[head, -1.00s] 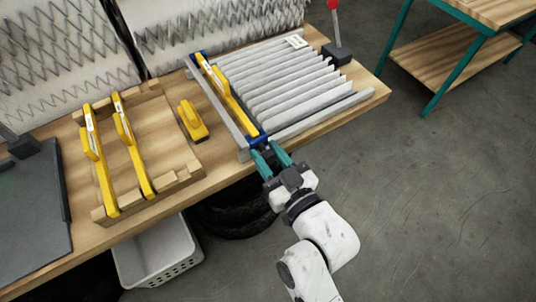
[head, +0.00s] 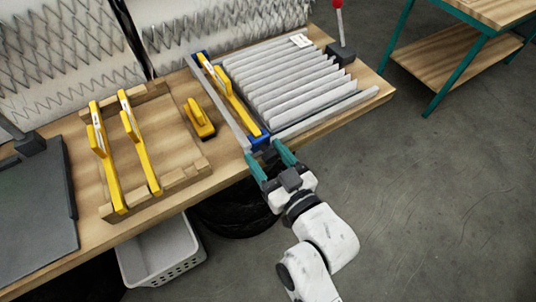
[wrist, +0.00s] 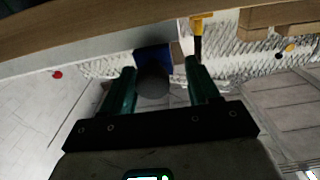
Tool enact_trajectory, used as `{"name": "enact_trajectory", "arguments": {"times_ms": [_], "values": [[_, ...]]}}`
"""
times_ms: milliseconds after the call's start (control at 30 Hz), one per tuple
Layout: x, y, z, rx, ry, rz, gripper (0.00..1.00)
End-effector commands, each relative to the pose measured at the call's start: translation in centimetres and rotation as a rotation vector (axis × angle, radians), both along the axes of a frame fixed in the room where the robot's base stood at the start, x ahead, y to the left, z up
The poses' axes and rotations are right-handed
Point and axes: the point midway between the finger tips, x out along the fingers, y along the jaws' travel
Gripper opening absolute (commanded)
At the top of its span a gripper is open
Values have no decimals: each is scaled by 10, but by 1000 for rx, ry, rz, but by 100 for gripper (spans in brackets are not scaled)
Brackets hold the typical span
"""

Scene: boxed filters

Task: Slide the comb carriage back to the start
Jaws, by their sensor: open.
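The comb carriage (head: 229,88) is a yellow bar with a blue end block (head: 258,141) at the front and blue at the back. It lies at the left end of the grey pleated filter (head: 283,81), close beside the frame's left grey rail (head: 226,113). My gripper (head: 267,152) is at the carriage's front end with its teal fingers spread. In the wrist view, a dark round knob (wrist: 152,82) shows between the fingers, below the blue block (wrist: 152,57). I cannot tell whether either finger touches the knob.
A wooden tray (head: 181,183) with two yellow-handled tools (head: 143,150) stands left of the frame. A single yellow tool (head: 199,118) lies between them. A post with a red ball (head: 338,4) stands behind right. A white basket (head: 160,252) sits below the bench.

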Motion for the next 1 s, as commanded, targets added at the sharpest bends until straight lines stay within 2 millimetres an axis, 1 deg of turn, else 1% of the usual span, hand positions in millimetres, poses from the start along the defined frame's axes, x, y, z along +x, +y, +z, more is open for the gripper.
{"name": "enact_trajectory", "arguments": {"times_ms": [167,267,700,900,1000], "values": [[-1,-2,0,-1,-1,-2,60],[-8,-6,-1,1,-1,-1,60],[-71,-48,-2,-2,1,1,60],[-86,-58,-1,-1,1,1,60],[-89,-60,0,0,0,1,60]]}}
